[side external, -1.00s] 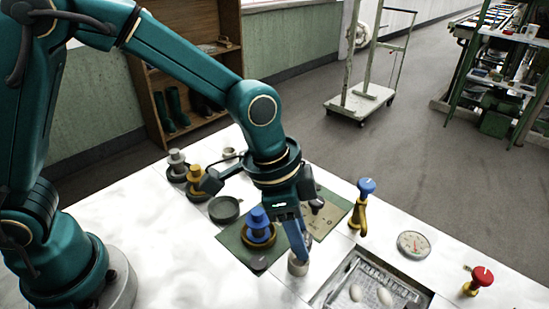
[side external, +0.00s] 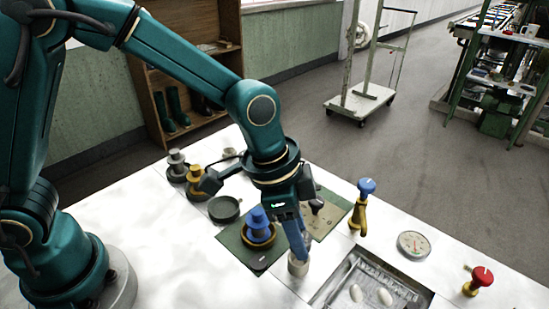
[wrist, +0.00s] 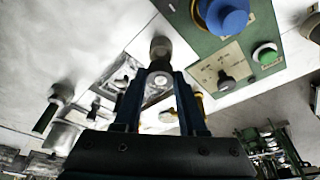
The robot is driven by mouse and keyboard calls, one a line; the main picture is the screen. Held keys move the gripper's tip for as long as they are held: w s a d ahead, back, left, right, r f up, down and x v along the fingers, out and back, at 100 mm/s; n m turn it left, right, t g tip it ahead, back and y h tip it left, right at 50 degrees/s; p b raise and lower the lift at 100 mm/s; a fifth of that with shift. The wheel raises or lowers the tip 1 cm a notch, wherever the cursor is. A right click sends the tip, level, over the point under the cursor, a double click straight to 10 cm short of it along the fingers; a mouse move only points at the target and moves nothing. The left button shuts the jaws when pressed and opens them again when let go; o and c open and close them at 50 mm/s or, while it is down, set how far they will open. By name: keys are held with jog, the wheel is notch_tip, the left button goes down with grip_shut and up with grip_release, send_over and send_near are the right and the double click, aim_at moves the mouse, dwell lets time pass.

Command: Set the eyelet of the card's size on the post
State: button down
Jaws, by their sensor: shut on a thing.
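My gripper (wrist: 161,84) is shut on a small pale round piece (wrist: 160,79), which looks like the eyelet, between its fingertips in the wrist view. A short grey cylinder (side external: 298,265), which may be the post, stands directly under the fingertips in the side view. It also shows just beyond the held piece in the wrist view (wrist: 160,48). I cannot tell whether the held piece touches it.
A basin (side external: 322,298) with white cocoons is at the front right. A blue-knobbed valve (side external: 366,188), a dial (side external: 413,244) and a red knob (side external: 482,276) stand farther right.

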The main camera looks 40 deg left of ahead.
jog(key=shift+f, duration=1.45)
dwell(1.2)
grip_release()
dwell(0.5)
jog(key=shift+r, duration=0.1)
jog(key=shift+r, duration=3.45)
